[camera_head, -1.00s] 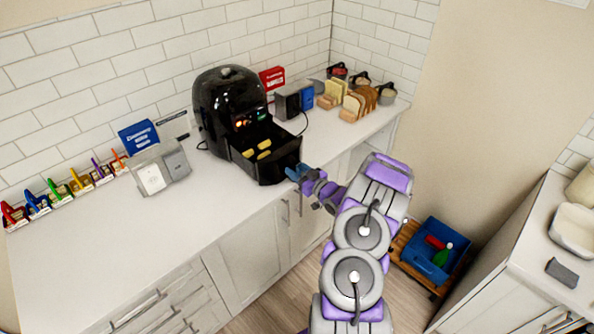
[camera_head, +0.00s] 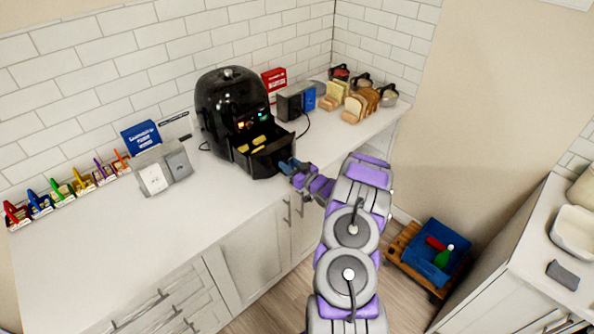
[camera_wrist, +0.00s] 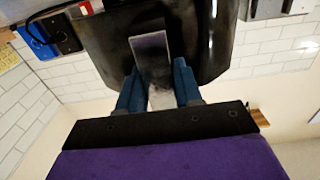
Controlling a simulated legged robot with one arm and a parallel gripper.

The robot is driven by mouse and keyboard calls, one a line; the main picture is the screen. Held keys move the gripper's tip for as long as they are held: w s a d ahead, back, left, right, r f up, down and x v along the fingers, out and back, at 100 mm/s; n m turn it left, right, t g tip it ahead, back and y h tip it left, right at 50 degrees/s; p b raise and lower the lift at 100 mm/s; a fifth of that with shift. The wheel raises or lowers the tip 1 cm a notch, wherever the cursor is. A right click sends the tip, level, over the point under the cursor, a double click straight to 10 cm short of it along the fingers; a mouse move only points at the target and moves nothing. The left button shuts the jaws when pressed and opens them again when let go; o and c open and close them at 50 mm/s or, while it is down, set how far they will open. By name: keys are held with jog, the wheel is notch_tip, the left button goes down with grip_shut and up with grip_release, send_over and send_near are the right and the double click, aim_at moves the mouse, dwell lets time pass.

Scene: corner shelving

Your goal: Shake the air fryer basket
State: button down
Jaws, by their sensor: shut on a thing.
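The black air fryer (camera_head: 226,98) stands on the white counter against the tiled wall. Its basket (camera_head: 262,163) is partly pulled out at the front, with several yellow pieces (camera_head: 259,140) inside. My gripper (camera_head: 288,168) is at the basket's front. In the wrist view my gripper (camera_wrist: 159,92) has its two blue fingers closed on either side of the basket's handle (camera_wrist: 151,58), which stands out from the dark basket front (camera_wrist: 205,45). The view in the wrist camera appears upside down. The inner end of the basket is hidden inside the fryer.
A grey two-part device (camera_head: 164,170) and a blue box (camera_head: 140,137) stand left of the fryer. A toaster (camera_head: 296,101), bread slices (camera_head: 356,106) and jars (camera_head: 387,95) stand to its right. The counter's front left is clear.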

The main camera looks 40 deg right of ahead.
aim_at(279, 156)
jog(key=w, duration=0.6)
jog(key=shift+a, duration=0.2)
jog(key=c, duration=0.8)
grip_release()
jog(key=shift+c, duration=0.2)
jog(key=shift+s, duration=0.1)
jog(key=s+d+p, duration=0.1)
jog(key=s, duration=1.6)
jog(key=shift+d+f, duration=0.15)
jog(key=shift+d, duration=0.1)
